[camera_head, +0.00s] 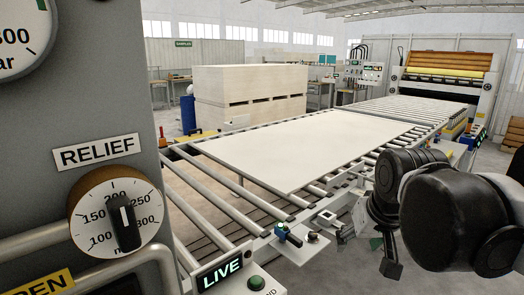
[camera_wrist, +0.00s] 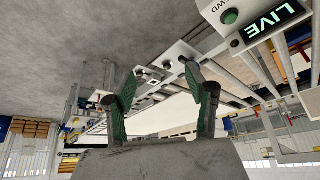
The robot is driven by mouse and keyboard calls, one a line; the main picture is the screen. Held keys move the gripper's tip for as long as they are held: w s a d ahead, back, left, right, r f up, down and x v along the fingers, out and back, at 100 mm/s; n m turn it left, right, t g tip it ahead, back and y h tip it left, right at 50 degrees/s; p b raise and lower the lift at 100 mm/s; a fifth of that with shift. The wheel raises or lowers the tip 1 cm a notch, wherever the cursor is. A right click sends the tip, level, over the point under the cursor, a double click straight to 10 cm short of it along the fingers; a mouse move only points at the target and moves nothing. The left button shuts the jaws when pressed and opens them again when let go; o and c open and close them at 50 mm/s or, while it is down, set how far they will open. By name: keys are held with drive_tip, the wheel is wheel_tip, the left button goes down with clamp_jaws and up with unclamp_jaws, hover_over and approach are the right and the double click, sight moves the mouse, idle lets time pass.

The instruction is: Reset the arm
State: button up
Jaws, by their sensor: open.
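My gripper (camera_head: 384,256) hangs from the black arm at the right of the head view, beside the conveyor's near side. In the wrist view, my gripper (camera_wrist: 163,70) has its two green-padded fingers spread apart with nothing between them. The wrist view looks upside down, with the floor at the top. The arm (camera_head: 455,215) is bent, and its dark links cover part of the conveyor's right side.
A pale board (camera_head: 300,145) lies on the roller conveyor. A relief dial (camera_head: 122,213) is on the grey panel at left. A LIVE display (camera_head: 221,273) is at the front, near a valve with a blue handle (camera_head: 284,233). A board stack (camera_head: 245,97) stands behind.

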drive_tip(key=s+f+t, duration=0.1)
drive_tip(key=s+f, duration=0.5)
drive_tip(key=s, duration=0.4)
drive_tip(key=shift+t, duration=0.3)
